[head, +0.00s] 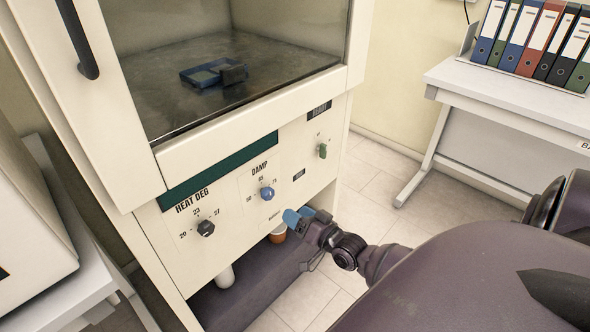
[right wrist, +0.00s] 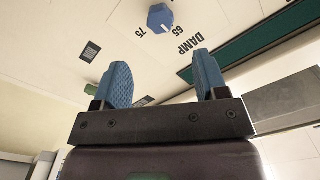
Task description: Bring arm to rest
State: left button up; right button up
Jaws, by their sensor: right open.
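My right gripper (head: 297,217) is in front of the lower panel of the cream test cabinet (head: 235,200), just below and right of the blue DAMP knob (head: 267,193). In the right wrist view its two blue fingers (right wrist: 162,78) stand wide apart with nothing between them. The DAMP knob also shows there (right wrist: 160,18), beyond the fingertips and clear of them. My right arm comes in from the right. My left arm and gripper are not in view.
The panel also carries a dark HEAT DEG knob (head: 206,228) and a green knob (head: 322,150). A blue and dark item (head: 213,74) lies in the chamber behind glass. A white table (head: 510,95) with binders is at right; tiled floor between is clear.

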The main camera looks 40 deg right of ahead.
dwell(0.5)
jog(key=s+a+f+n+g, duration=0.3)
jog(key=s+a, duration=0.3)
jog(key=s, duration=0.3)
jog(key=s+a+f+n+g+h, duration=0.1)
jog(key=s+a+f+n+g, duration=0.2)
jog(key=s, duration=0.7)
jog(key=a+n+g, duration=0.1)
jog(key=a, duration=0.1)
jog(key=shift+a+p, duration=0.4)
jog(key=c, duration=0.4)
jog(key=shift+d, duration=0.15)
jog(key=shift+c, duration=0.2)
